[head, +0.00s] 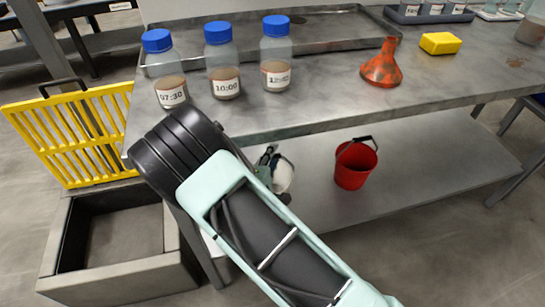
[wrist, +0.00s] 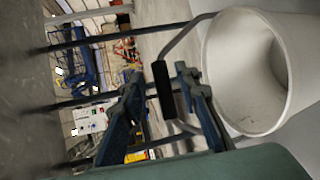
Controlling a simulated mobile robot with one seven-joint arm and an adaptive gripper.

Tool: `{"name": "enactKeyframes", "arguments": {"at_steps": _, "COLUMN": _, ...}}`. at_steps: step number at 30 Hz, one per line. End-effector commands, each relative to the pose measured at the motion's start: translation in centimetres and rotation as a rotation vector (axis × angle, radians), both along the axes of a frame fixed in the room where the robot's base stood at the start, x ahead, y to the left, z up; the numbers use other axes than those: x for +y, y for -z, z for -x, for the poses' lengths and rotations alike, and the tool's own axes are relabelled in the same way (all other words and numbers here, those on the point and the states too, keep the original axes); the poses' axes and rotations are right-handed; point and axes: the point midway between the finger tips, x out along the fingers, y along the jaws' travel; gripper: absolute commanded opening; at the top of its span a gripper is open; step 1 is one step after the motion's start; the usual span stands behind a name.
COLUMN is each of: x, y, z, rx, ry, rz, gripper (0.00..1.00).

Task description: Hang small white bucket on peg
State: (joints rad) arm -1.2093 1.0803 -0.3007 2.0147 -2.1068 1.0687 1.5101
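The small white bucket (wrist: 245,75) fills the right of the wrist view, its open mouth facing the camera. Its wire handle carries a black grip (wrist: 163,88). My gripper (wrist: 160,78) is open, with the black grip between its two fingers and a gap showing at least on the left side. In the head view the bucket (head: 284,175) is partly hidden behind my arm, at the lower shelf below the bench top. My gripper (head: 266,158) is mostly hidden there too. I cannot make out a peg in either view.
A red bucket (head: 355,165) stands on the lower shelf (head: 430,165). A yellow grate (head: 75,135) and an open grey bin (head: 115,280) stand left.

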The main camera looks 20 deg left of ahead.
Motion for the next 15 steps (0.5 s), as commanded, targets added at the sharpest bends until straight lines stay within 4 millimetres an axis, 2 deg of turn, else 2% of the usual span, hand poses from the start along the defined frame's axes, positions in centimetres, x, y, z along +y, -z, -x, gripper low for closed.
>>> {"name": "enactKeyframes", "arguments": {"at_steps": 5, "x": 0.0, "y": -0.9, "z": 2.6, "rx": 0.002, "ry": -0.002, "rz": 0.001, "gripper": 0.29}}
{"name": "enactKeyframes", "arguments": {"at_steps": 15, "x": 0.0, "y": -2.5, "z": 9.4, "rx": 0.002, "ry": -0.003, "rz": 0.001, "gripper": 0.29}}
